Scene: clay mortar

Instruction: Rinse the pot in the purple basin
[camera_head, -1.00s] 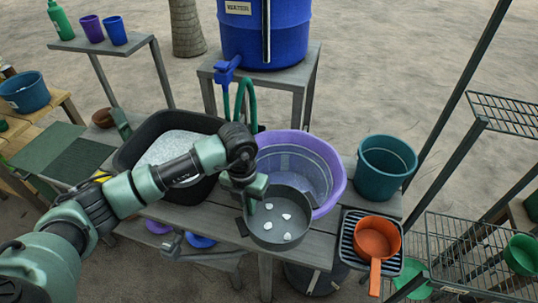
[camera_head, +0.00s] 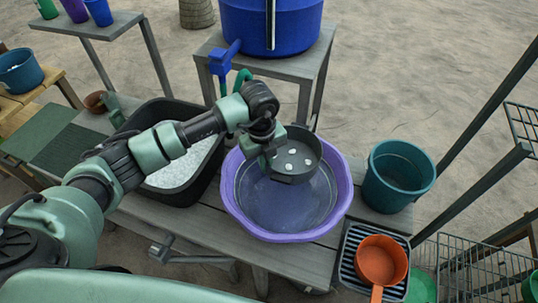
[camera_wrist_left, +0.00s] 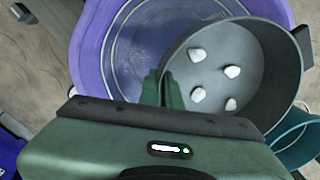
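The dark grey pot (camera_head: 296,158) has several white bits on its inside bottom. It is held over the far part of the purple basin (camera_head: 232,198), which stands on the grey wooden table and seems to hold clear water. My left gripper (camera_head: 268,158) is at the pot's left side, shut on its rim or handle; the exact grip is partly hidden. In the left wrist view the green fingers (camera_wrist_left: 162,92) meet the near wall of the pot (camera_wrist_left: 262,50), with the purple basin (camera_wrist_left: 90,48) below. My right gripper is not in view.
A black tub (camera_head: 183,182) of pale, grainy content stands left of the basin. A teal bucket (camera_head: 398,175) stands to the right. An orange pan (camera_head: 380,262) lies on a dark rack in front. A blue barrel (camera_head: 285,28) with a tap stands behind.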

